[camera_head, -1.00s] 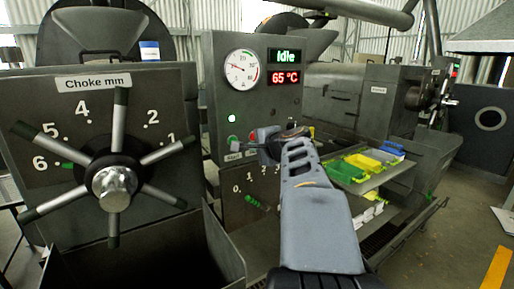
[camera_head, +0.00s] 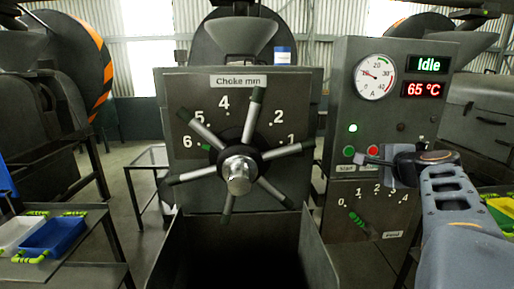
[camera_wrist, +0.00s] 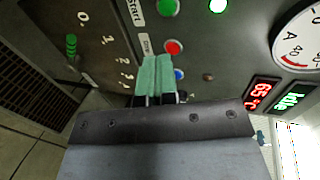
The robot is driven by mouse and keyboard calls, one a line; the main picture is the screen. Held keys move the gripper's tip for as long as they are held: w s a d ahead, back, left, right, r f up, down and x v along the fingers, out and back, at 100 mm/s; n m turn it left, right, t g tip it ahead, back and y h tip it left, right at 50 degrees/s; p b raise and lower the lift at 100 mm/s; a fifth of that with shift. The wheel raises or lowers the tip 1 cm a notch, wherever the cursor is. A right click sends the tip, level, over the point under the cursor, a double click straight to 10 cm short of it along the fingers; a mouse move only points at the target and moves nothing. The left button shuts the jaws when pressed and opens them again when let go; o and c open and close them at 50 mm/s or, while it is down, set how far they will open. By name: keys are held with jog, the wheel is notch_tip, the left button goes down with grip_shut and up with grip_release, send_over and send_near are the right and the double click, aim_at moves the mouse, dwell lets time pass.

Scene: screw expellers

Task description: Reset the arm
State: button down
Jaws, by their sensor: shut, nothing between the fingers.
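My gripper (camera_head: 374,160) is in front of the control panel (camera_head: 340,105), at the lower right of its gauge. In the wrist view its two green-padded fingers (camera_wrist: 156,76) lie side by side, shut, with nothing seen between them. They point at the panel near the red button (camera_wrist: 173,47) and a blue button partly behind them. I cannot tell whether the fingertips touch the panel. My arm reaches in from the lower right of the head view.
A choke wheel (camera_head: 239,172) with several spokes stands left of the panel, above an open dark bin. The panel displays read Idle (camera_head: 428,65) and 65 °C. A lever (camera_head: 363,225) sits below the buttons. A blue tray (camera_head: 52,236) lies on a table at left.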

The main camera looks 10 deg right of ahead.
jog(key=s+a+f+n+g+y, duration=0.1)
jog(key=s+a+f+n+g, duration=0.2)
jog(key=f, duration=0.4)
jog(key=s+a+f+n+g+y, duration=0.1)
jog(key=a+f+n+g, duration=0.25)
jog(key=f, duration=0.35)
jog(key=s+a+f+n+g, duration=0.2)
jog(key=s+a+f+n, duration=0.3)
jog(key=a, duration=0.4)
jog(key=s+a+f+n+g, duration=0.2)
jog(key=s+a+f+n, duration=0.3)
jog(key=a+n, duration=0.3)
jog(key=shift+a+f, duration=0.3)
jog(key=shift+a, duration=0.45)
